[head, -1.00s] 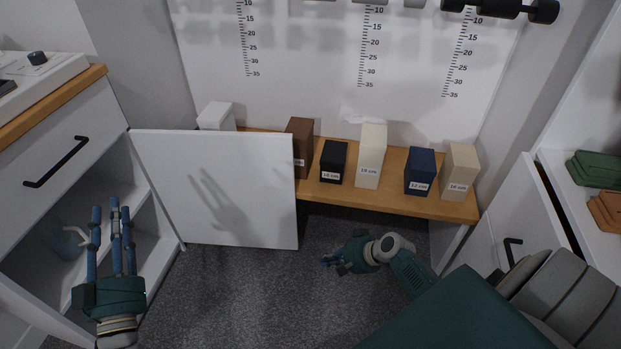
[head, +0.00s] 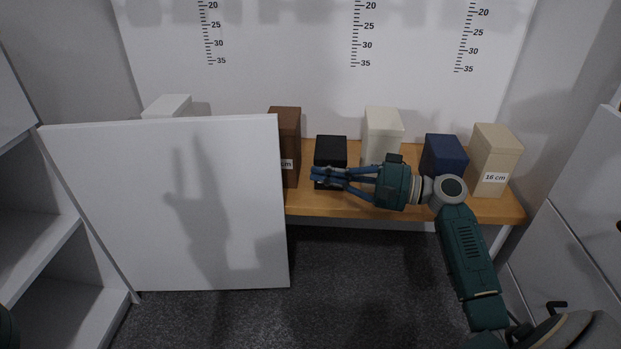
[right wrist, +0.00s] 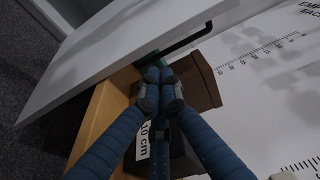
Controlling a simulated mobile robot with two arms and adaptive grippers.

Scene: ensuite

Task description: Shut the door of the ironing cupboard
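The ironing cupboard door (head: 170,205) is a plain white panel standing open beside the white cupboard (head: 105,315) at the left. In the right wrist view the door (right wrist: 110,50) runs across the top left, with a black bar handle (right wrist: 185,42) on its far side. My right gripper (head: 313,177) points left, just right of the door's free edge, in front of the black box. Its blue fingers come together at the tips (right wrist: 158,84), with nothing visible between them. Only a dark green sliver shows at the lower left edge; my left gripper's fingers are out of view.
A wooden shelf (head: 345,207) carries several boxes: a brown one (head: 285,130), a black one (head: 331,150), a cream one (head: 383,125), a navy one (head: 443,152) and a beige one (head: 494,150). Dark carpet (head: 350,275) below is clear.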

